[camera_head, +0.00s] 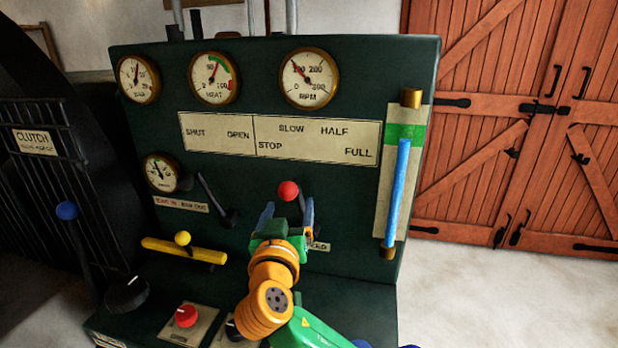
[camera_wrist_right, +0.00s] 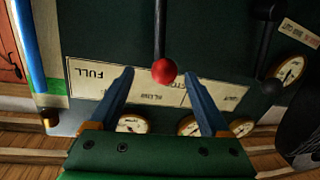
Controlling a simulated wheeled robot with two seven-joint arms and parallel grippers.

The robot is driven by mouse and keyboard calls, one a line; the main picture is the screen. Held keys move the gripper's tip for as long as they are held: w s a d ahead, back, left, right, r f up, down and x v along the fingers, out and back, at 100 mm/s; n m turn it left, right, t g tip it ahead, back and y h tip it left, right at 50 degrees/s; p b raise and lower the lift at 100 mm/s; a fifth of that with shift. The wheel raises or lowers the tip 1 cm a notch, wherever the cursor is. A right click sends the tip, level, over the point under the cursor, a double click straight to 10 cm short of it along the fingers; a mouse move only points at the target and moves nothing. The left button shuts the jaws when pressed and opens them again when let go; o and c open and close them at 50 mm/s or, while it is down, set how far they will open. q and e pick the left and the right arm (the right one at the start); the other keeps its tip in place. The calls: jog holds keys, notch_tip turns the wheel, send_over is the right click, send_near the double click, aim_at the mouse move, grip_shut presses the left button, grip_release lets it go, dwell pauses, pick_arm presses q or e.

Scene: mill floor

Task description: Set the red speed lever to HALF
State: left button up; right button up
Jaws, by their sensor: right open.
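The red speed lever's ball knob (camera_head: 288,191) stands out from the dark green panel, below the label plate (camera_head: 315,139) marked STOP, SLOW, HALF and FULL. In the right wrist view the red knob (camera_wrist_right: 164,71) and its dark rod lie between the two fingers, a little beyond their tips. My right gripper (camera_head: 289,213) is open just below the knob, one blue finger on each side, and it also shows open in the wrist view (camera_wrist_right: 158,72). I see no contact with the knob. The lower part of the lever is hidden behind the gripper. My left gripper is not in view.
A black lever (camera_head: 217,200) stands left of the red one. A yellow handle (camera_head: 183,250), red button (camera_head: 186,316) and black knob (camera_head: 126,294) sit lower left. A blue sight tube (camera_head: 398,190) is at right. Round gauges (camera_head: 307,78) line the top.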

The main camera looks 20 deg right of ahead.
aim_at(286, 196)
jog(key=w+r+p, duration=0.1)
jog(key=w+p, duration=0.1)
jog(key=w, duration=0.1)
jog(key=shift+d+r, duration=0.15)
jog(key=shift+r, duration=0.2)
jog(key=x, duration=0.3)
jog(key=shift+f, duration=0.3)
jog(key=shift+w+d+f, duration=0.1)
jog(key=shift+w+d, duration=0.05)
jog(key=shift+c, duration=0.7)
jog(key=c, duration=0.3)
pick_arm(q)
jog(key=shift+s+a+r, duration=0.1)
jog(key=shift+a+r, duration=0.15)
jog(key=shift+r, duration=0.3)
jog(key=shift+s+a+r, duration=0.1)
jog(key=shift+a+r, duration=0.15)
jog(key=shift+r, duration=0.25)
pick_arm(e)
grip_shut()
